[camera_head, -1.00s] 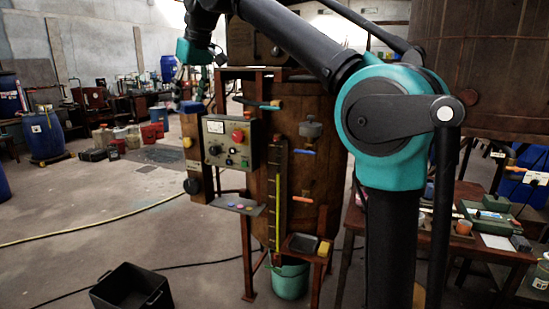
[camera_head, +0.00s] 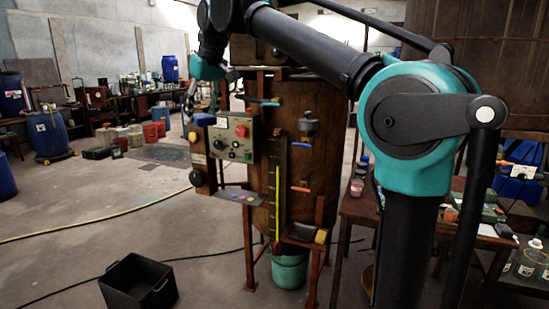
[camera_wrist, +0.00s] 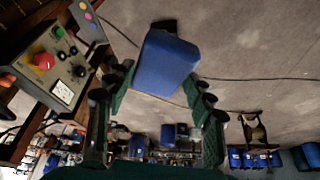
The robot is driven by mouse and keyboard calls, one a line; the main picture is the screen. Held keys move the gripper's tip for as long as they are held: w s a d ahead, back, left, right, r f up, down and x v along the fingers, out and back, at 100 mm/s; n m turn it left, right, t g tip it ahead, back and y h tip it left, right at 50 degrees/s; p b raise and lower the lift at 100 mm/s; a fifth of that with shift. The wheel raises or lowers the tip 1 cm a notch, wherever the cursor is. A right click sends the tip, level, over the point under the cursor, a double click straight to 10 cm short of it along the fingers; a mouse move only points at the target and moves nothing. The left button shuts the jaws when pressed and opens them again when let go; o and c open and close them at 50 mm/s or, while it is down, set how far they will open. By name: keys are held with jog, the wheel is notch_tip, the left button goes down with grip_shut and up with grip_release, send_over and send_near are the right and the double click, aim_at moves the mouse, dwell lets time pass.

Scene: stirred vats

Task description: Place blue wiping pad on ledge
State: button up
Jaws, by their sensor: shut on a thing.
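The blue wiping pad (camera_wrist: 165,65) is held between the fingers of my gripper (camera_wrist: 163,84) in the wrist view, with floor behind it. In the head view the pad (camera_head: 204,119) shows near the upper left corner of the control panel, and my gripper there (camera_head: 192,100) is small and partly hidden by my arm. A narrow grey ledge (camera_head: 226,196) with several coloured discs juts out below the panel; it also shows at the top left of the wrist view (camera_wrist: 88,28). The pad is apart from this ledge. I cannot tell whether this is the task's ledge.
The control panel (camera_head: 231,151) with red and green buttons stands close beside the pad. A wooden vat (camera_head: 305,180) is behind it, with a small tray (camera_head: 303,232) and green bucket (camera_head: 289,270) below. A black bin (camera_head: 138,284) stands on open floor.

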jog(key=w+d+f+m+h, duration=0.1)
jog(key=w+d+f+m, duration=0.2)
jog(key=d+f, duration=1)
jog(key=w+d+f+m+t+h, duration=0.1)
jog(key=w+d+f+m, duration=0.2)
jog(key=w+d+f, duration=0.6)
jog(key=w+d+f+m+h, duration=0.1)
jog(key=w+d+f+m, duration=0.2)
jog(key=d+f, duration=1.4)
jog(key=shift+w+f+m+t, duration=0.15)
jog(key=shift+w+f, duration=0.55)
jog(key=shift+f, duration=1.75)
jog(key=shift+w+f+m+t, duration=0.1)
jog(key=shift+w+f, duration=0.6)
jog(key=shift+f, duration=1.75)
jog(key=shift+w+f+m+t, duration=0.15)
jog(key=shift+w+f, duration=0.55)
jog(key=shift+f, duration=1.75)
jog(key=s+f, duration=0.1)
jog(key=s, duration=0.2)
jog(key=s+f, duration=0.2)
jog(key=s, duration=0.2)
jog(key=s+f, duration=0.1)
jog(key=s, duration=0.3)
jog(key=shift+s+d+f, duration=0.1)
jog(key=shift+f, duration=0.15)
